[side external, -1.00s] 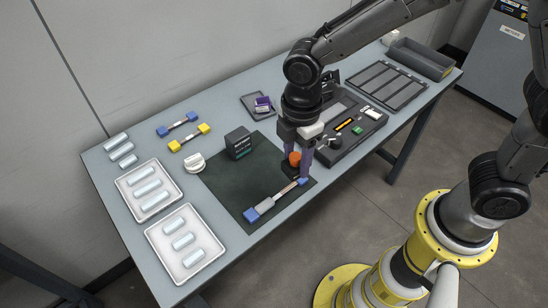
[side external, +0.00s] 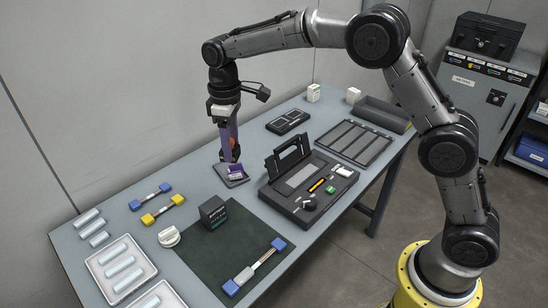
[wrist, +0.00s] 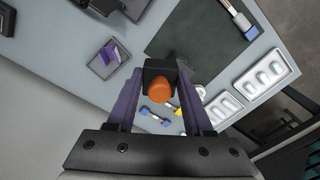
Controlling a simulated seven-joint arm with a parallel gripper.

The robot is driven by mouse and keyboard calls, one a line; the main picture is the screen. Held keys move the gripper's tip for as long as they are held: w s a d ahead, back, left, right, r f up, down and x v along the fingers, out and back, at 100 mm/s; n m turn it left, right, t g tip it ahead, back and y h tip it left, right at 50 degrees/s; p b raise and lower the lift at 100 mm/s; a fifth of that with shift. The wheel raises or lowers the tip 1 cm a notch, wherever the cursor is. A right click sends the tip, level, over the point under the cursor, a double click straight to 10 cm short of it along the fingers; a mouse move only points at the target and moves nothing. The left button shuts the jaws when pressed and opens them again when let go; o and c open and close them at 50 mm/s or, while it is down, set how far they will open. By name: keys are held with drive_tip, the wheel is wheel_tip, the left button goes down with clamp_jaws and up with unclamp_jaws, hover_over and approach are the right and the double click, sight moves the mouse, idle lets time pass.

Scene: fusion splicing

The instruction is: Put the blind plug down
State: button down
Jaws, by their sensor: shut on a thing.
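The blind plug, which I take to be the orange-capped black piece (wrist: 160,92), is between my gripper's purple fingers in the wrist view. My gripper (wrist: 160,88) is shut on it. In the side view my gripper (side external: 232,155) points down at the far side of the table, appearing just above a small dark tray (side external: 241,181). I cannot tell the exact height.
The open splicer case (side external: 306,190) stands right of the tray. A dark mat (side external: 215,260) holds a black box (side external: 213,212) and a blue-ended cable (side external: 255,266). White trays (side external: 121,268) are at left. Bare table lies around the small tray.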

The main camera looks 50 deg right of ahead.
drive_tip(key=w+d+f+m, duration=0.2)
drive_tip(key=w+d+m, duration=0.2)
drive_tip(key=w+d, duration=0.5)
drive_tip(key=d+f, duration=0.3)
drive_tip(key=d, duration=0.2)
drive_tip(key=d+f+m, duration=0.1)
drive_tip(key=d+f, duration=0.3)
drive_tip(key=d, duration=0.1)
drive_tip(key=d+f+m, duration=0.1)
drive_tip(key=d+f, duration=0.3)
drive_tip(key=d, duration=0.1)
drive_tip(key=shift+s+d+f, duration=0.1)
drive_tip(key=shift+d+f, duration=0.15)
drive_tip(key=shift+d, duration=0.1)
drive_tip(key=shift+f, duration=2.7)
drive_tip(key=shift+f, duration=0.1)
drive_tip(key=shift+c, duration=1.5)
unclamp_jaws()
drive_tip(key=shift+f, duration=0.1)
